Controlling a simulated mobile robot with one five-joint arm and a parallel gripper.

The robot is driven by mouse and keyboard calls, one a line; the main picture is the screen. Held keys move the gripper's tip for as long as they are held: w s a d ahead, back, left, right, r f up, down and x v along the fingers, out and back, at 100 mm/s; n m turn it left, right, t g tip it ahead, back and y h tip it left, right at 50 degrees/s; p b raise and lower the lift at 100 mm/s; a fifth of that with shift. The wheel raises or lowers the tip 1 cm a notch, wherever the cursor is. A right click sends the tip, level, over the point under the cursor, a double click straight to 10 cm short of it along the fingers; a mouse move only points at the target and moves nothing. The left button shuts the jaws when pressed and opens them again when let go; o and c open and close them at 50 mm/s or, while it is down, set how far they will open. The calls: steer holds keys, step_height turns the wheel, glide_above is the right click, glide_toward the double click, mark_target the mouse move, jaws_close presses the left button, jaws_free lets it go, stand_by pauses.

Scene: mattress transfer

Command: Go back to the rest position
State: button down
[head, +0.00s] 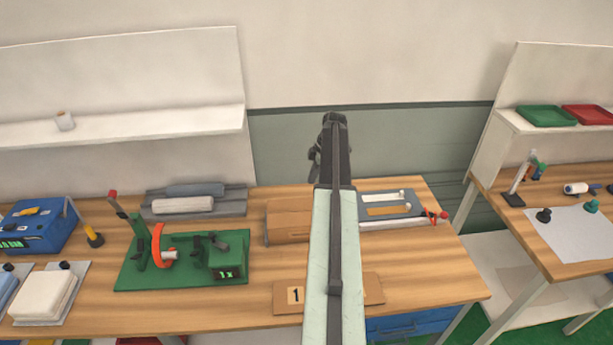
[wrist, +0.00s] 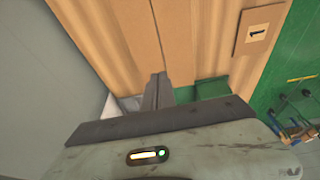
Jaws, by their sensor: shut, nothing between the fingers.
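My gripper (wrist: 158,88) shows in the wrist view with its dark fingers together and nothing between them. It is over a wooden surface and brown boards; I cannot tell its exact height. In the head view my arm stands up in the middle of the picture, in front of the wooden workbench (head: 455,285). It hides part of a brown block (head: 288,220) and part of a brown board marked 1 (head: 288,296). The marked board also shows at the upper right of the wrist view (wrist: 257,32).
A green fixture with an orange ring (head: 130,272) and a grey tray holding pale and grey rolls (head: 235,209) stand left of my arm. A blue-grey frame (head: 412,207) lies to the right. A second table (head: 490,190) is farther right. Open air surrounds my raised arm.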

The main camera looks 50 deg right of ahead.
steer(key=shift+f, duration=0.1)
steer(key=w+a+f+n+b, duration=0.2)
steer(key=w+a, duration=0.3)
steer(key=a, duration=0.4)
steer(key=w+a+f+n+g+b, duration=0.1)
steer(key=w+a+f+b, duration=0.1)
steer(key=w+a, duration=0.45)
steer(key=w+a+f+n+b, duration=0.15)
steer(key=w+a, duration=0.25)
steer(key=a, duration=0.6)
steer(key=a+f+g+b, duration=0.1)
steer(key=a+f+b, duration=0.25)
steer(key=a, duration=1.65)
steer(key=s+a+f+m+h+b, duration=0.1)
steer(key=s+a+f+m+h, duration=0.1)
steer(key=s+a+m, duration=1)
steer(key=shift+a+f+m+g+b, duration=0.15)
steer(key=shift+f+m+g+b, duration=0.2)
steer(key=shift+m, duration=0.4)
